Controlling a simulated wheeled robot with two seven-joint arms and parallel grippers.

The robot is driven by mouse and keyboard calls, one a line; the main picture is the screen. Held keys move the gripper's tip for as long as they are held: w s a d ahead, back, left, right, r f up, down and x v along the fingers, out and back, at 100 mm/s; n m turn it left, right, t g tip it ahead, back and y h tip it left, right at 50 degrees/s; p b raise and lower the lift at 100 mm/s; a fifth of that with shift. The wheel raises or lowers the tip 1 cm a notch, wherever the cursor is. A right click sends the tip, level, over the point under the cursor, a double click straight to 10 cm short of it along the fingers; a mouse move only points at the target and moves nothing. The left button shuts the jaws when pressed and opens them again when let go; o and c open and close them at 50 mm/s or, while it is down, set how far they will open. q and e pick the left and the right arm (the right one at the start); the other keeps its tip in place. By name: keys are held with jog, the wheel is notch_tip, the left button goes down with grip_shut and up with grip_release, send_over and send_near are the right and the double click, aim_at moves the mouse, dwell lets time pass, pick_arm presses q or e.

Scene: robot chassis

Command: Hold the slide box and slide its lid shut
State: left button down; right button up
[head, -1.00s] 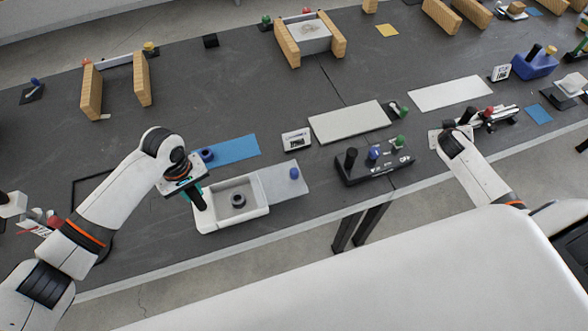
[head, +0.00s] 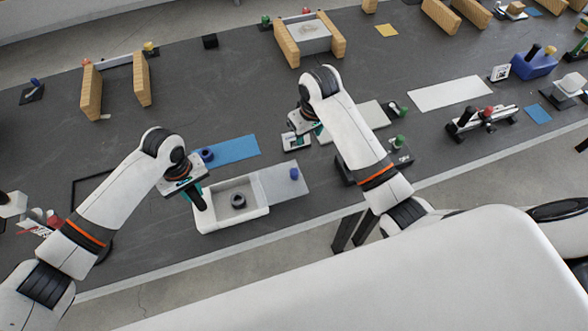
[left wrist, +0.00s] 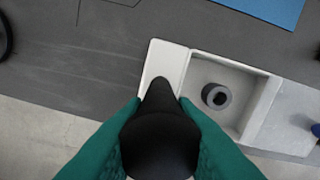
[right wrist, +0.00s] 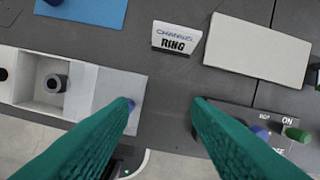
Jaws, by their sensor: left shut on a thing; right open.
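The white slide box (head: 262,213) stands open on the dark table, with a dark ring (head: 238,201) in its cavity. Its grey lid (head: 272,184) sticks out to the right and carries a blue knob (head: 294,174). My left gripper (left wrist: 160,112) is shut on the black upright handle (left wrist: 160,130) at the box's left end. My right gripper (right wrist: 164,103) is open and empty. In the head view my right gripper (head: 312,130) is above and right of the lid.
A blue mat (head: 232,153) lies behind the box. A small sign reading RING (right wrist: 176,38) and a pale plate (right wrist: 258,48) lie behind the right gripper's area. A dark switch panel (right wrist: 250,115) with coloured knobs is to the right. Bare table lies between lid and panel.

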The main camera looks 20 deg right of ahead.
jog(key=n+g, duration=0.1)
jog(key=g, duration=0.1)
send_over(294, 171)
notch_tip(294, 171, down, 12)
jog(key=shift+r, duration=0.2)
jog(key=shift+c, duration=0.5)
grip_shut()
